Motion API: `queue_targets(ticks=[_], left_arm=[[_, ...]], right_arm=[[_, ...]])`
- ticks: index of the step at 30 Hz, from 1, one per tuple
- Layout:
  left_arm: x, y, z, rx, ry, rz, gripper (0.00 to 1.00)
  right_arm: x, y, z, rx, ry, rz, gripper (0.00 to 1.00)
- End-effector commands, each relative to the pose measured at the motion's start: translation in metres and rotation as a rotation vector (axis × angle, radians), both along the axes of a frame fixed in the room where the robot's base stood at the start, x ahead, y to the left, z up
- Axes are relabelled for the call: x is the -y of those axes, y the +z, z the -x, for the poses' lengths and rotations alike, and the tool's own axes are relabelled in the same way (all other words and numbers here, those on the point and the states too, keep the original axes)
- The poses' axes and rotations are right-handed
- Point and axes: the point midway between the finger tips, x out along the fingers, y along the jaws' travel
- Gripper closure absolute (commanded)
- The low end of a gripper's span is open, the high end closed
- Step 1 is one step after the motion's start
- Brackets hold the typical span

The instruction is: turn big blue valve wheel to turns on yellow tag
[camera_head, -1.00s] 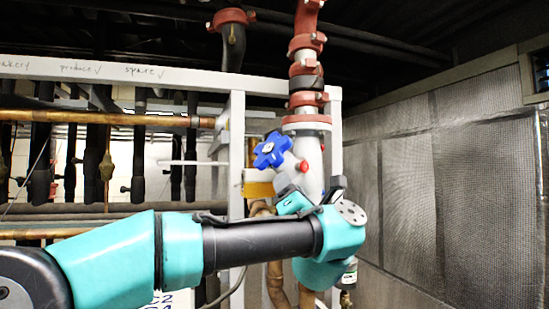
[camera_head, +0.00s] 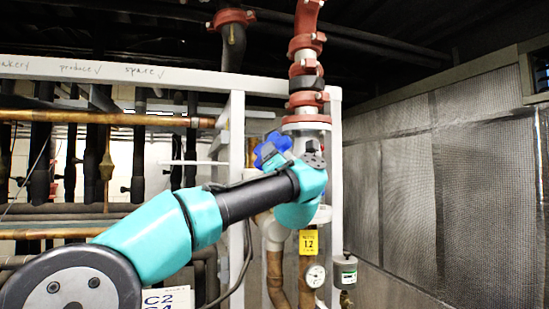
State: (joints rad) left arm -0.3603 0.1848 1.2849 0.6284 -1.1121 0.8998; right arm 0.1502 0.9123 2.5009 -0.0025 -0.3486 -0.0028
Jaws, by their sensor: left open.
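The big blue valve wheel (camera_head: 268,150) is on the pipework in the middle of the rack, below the red-flanged vertical pipe. Its right and lower parts are hidden by my left arm's wrist. My left gripper (camera_head: 284,160) is right at the wheel, mostly hidden behind the teal wrist; its jaws are open. I cannot tell whether its fingers touch the wheel. The yellow tag (camera_head: 308,242) hangs below the wrist, in front of the pipes; its large figures look like 1.2, with smaller print above that I cannot read. My right gripper is not in view.
A round gauge (camera_head: 315,276) and a grey-green canister (camera_head: 344,272) sit below the tag. A white frame post (camera_head: 236,190) stands left of the wheel, with copper and black pipes beyond. A mesh-covered wall (camera_head: 440,190) closes the right side.

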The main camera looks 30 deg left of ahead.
Motion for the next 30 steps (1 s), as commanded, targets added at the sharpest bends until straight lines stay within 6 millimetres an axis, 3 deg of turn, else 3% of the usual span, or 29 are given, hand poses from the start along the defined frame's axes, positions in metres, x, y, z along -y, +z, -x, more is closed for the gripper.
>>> queue_targets(ticks=[6, 21, 30], left_arm=[[-0.0002, 0.0001, 0.0001, 0.0, 0.0, 0.0, 0.51], [-0.0001, 0.0, 0.0002, 0.0, 0.001, 0.001, 0.99], [0.0006, 0.0003, -0.0002, -0.003, 0.011, 0.019, 1.0]], right_arm=[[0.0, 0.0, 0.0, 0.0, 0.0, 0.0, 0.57], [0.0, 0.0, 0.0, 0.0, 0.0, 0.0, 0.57], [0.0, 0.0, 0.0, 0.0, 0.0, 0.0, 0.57]])
